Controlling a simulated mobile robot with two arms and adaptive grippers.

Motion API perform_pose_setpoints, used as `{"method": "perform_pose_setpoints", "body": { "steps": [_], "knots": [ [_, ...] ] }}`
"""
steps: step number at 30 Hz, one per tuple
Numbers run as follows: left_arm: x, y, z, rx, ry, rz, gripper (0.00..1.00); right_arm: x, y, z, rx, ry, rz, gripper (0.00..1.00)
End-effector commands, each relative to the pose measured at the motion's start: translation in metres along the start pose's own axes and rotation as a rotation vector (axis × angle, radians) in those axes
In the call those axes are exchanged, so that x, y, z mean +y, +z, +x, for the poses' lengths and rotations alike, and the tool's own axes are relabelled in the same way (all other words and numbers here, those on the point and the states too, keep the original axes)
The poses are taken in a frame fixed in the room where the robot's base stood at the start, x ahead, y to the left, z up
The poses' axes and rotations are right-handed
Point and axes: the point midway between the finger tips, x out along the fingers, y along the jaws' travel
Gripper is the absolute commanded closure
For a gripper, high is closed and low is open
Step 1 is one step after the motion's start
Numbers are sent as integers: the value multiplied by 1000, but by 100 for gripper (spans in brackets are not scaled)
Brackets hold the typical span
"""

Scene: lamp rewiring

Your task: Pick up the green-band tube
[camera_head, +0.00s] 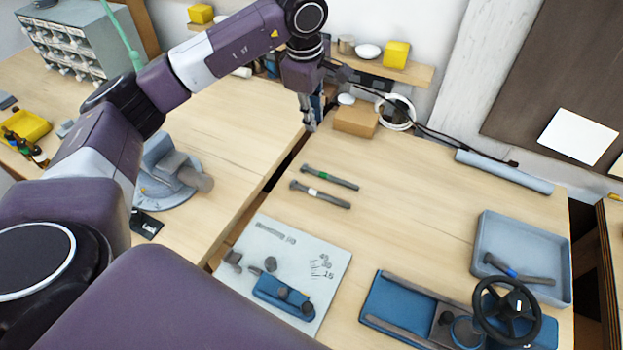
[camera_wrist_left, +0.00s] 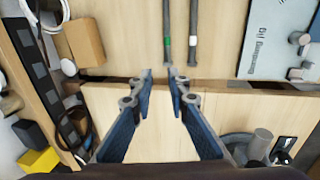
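The green-band tube (camera_head: 330,177), dark with a green ring, lies on the wooden table in the head view. A similar white-band tube (camera_head: 320,195) lies beside it, roughly parallel. In the left wrist view, the green-band tube (camera_wrist_left: 167,26) points toward my fingers, with the white-band tube (camera_wrist_left: 192,30) to its right. My left gripper (camera_head: 311,114) is above the table, beyond the tubes near the cardboard box. In the left wrist view, the left gripper (camera_wrist_left: 160,77) is open and empty, its fingertips apart, short of the green-band tube's near end. My right gripper is not in view.
A cardboard box (camera_head: 356,119) and cable coil (camera_head: 396,113) stand near my left gripper. A blue-grey tray (camera_head: 482,243) holds a blue-band tube (camera_head: 518,270). A printed mat (camera_head: 330,262) lies in front. A gap (camera_head: 287,165) separates the tables. Table right of the tubes is clear.

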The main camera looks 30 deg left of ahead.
Motion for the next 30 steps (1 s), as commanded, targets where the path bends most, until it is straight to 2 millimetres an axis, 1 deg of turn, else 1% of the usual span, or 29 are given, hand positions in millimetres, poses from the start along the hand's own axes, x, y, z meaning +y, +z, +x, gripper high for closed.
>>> {"method": "perform_pose_setpoints", "body": {
  "steps": [1, 2, 6, 9, 12, 15, 17, 26, 30],
  "knots": [
    [-5, 0, 26, 0, -1, 0, 84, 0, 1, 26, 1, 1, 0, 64],
    [-7, 0, 34, 0, -1, 0, 84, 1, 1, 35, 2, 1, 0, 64],
    [-15, 0, 77, 0, 0, 0, 84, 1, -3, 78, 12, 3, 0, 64],
    [-19, 0, 97, 0, 0, 0, 84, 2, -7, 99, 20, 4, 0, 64],
    [-22, 0, 109, 0, 1, 0, 84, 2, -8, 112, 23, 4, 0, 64],
    [-23, 0, 115, 0, 0, 0, 84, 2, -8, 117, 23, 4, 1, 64],
    [-23, 0, 118, 0, -1, 0, 84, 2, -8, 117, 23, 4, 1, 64],
    [-23, 1, 148, 0, -4, 0, 84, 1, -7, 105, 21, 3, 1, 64],
    [-22, 2, 169, 0, -7, -1, 84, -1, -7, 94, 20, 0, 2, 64]
  ]
}}
